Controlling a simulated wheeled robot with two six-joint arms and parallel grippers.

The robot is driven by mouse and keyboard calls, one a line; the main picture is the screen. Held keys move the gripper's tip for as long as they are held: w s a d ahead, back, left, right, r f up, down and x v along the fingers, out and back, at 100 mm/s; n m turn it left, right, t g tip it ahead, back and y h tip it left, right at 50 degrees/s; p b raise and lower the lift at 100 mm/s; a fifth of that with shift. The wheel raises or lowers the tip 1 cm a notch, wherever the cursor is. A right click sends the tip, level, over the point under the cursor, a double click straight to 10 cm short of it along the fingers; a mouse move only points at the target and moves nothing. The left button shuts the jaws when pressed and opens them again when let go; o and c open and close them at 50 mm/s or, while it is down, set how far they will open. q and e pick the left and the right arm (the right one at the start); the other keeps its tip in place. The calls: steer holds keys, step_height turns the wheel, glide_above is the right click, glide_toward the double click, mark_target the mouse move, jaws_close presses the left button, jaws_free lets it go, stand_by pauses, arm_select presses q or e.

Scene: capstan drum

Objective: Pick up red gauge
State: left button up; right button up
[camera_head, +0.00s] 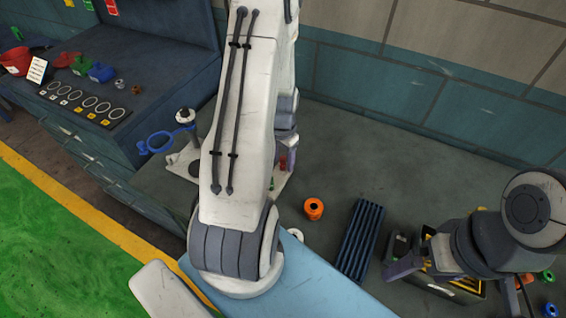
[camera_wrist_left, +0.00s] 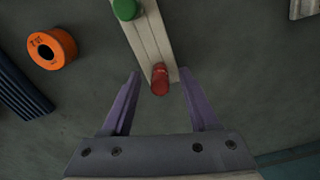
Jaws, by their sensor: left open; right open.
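The red gauge (camera_wrist_left: 160,79) is a small red cylinder at the near end of a pale bar (camera_wrist_left: 152,38) in the left wrist view. A green piece (camera_wrist_left: 125,9) is further along the bar. My left gripper (camera_wrist_left: 160,88) is open, with one finger on each side of the red gauge and gaps between. In the head view, a bit of red (camera_head: 283,162) shows beside my left arm, which hides most of that spot and the left gripper. My right gripper (camera_head: 407,258) is at the right over the bench, apart from the gauge.
An orange ring (camera_head: 314,209) and a dark blue ribbed block (camera_head: 360,240) lie on the bench. A blue ring-ended holder (camera_head: 163,142) stands left of my left arm. A side bench holds red, green and blue parts. Bench space behind the orange ring is clear.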

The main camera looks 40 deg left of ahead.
mark_target(283, 158)
arm_select(q)
jaws_close()
steer(key=shift+r, duration=0.15)
steer(key=shift+r, duration=0.55)
step_height(283, 158, up, 2)
steer(key=shift+w+r+b, duration=0.1)
steer(key=shift+r+b, duration=0.15)
steer(key=shift+b, duration=0.35)
steer(key=s+d+r+b, duration=0.2)
steer(key=d+r, duration=0.5)
steer(key=d, duration=0.4)
steer(key=shift+d, duration=0.25)
steer(key=shift+s, duration=0.1)
